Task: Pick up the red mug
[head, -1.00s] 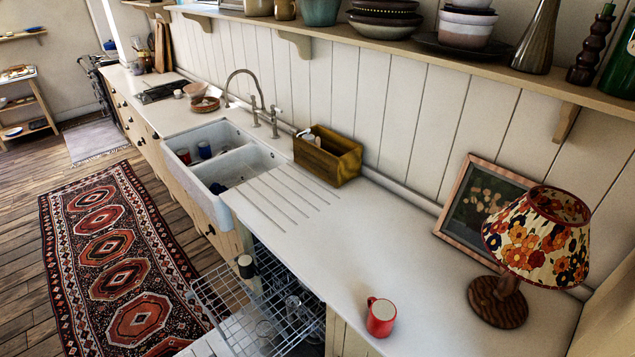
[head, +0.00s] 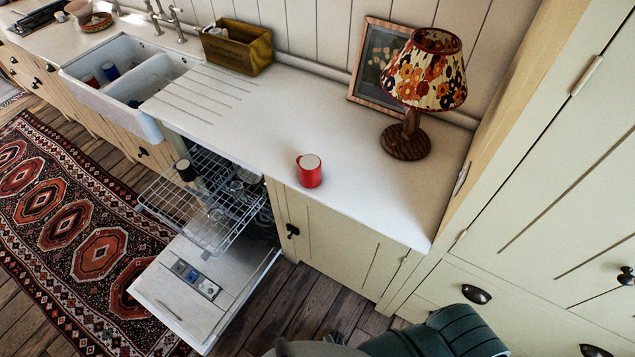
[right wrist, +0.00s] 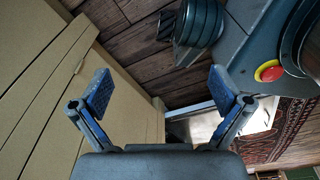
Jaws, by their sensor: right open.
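The red mug (head: 309,171) stands upright on the white countertop (head: 270,120), near its front edge, left of the lamp. Its handle is on the left side. My right gripper (right wrist: 160,88) shows in the right wrist view with its two fingers wide apart and nothing between them. Wooden floor and cream cabinet fronts lie beyond the fingers, and the mug is not in that view. In the head view, only a dark part of my arm (head: 440,335) shows at the bottom edge, well below the mug. My left gripper is not in view.
A floral lamp (head: 407,142) and a picture frame (head: 372,66) stand behind the mug. The dishwasher (head: 205,290) is open with its rack (head: 200,200) pulled out, left below the counter. A tall cupboard (head: 560,200) bounds the right. Counter around the mug is clear.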

